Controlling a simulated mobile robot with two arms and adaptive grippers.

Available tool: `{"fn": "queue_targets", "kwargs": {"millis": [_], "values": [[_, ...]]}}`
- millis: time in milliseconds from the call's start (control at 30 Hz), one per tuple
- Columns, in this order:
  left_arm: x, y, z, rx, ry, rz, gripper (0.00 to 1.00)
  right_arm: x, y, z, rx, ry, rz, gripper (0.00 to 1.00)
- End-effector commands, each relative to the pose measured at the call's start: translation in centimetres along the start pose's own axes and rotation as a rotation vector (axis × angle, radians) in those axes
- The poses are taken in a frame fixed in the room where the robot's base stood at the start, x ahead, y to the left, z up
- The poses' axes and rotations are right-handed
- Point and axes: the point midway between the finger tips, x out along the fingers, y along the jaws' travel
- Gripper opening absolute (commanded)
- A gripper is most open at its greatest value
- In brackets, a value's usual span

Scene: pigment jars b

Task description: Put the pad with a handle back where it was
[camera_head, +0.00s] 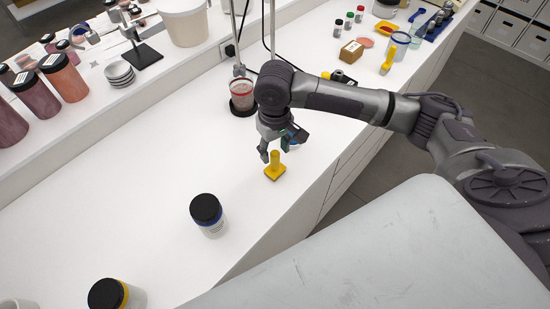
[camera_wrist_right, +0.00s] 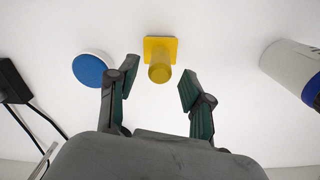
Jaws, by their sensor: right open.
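The pad with a handle (camera_head: 275,170) is yellow, with a square base and an upright round handle. It stands on the white counter (camera_head: 140,190). My right gripper (camera_head: 271,152) is open just above the pad's handle. In the right wrist view the pad (camera_wrist_right: 160,58) stands a little beyond the open fingers of my right gripper (camera_wrist_right: 152,85), between their lines, with nothing held. My left gripper does not show in either view.
A jar with a black lid (camera_head: 208,216) stands in front of the pad. A blue-topped round thing (camera_wrist_right: 91,68) lies beside it. A beaker (camera_head: 242,93) stands behind. Another yellow-handled tool (camera_head: 388,60) stands farther back. Counter left of the pad is clear.

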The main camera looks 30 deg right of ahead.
Motion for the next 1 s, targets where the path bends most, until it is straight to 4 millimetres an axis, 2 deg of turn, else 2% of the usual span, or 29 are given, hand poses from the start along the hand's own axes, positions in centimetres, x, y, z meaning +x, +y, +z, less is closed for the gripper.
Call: {"fn": "queue_targets", "kwargs": {"millis": [200, 400, 567, 1000], "values": [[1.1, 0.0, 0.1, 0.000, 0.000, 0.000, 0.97, -4.5, 0.0, -0.1, 0.000, 0.004, 0.000, 0.50], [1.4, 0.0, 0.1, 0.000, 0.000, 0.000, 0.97, -7.0, 0.0, -0.1, 0.001, 0.001, 0.000, 0.50], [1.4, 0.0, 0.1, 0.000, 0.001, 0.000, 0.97, -7.5, 0.0, 0.0, 0.000, 0.000, 0.000, 0.50], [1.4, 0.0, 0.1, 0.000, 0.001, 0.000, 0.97, -7.5, 0.0, 0.0, 0.000, -0.001, 0.000, 0.50]]}}
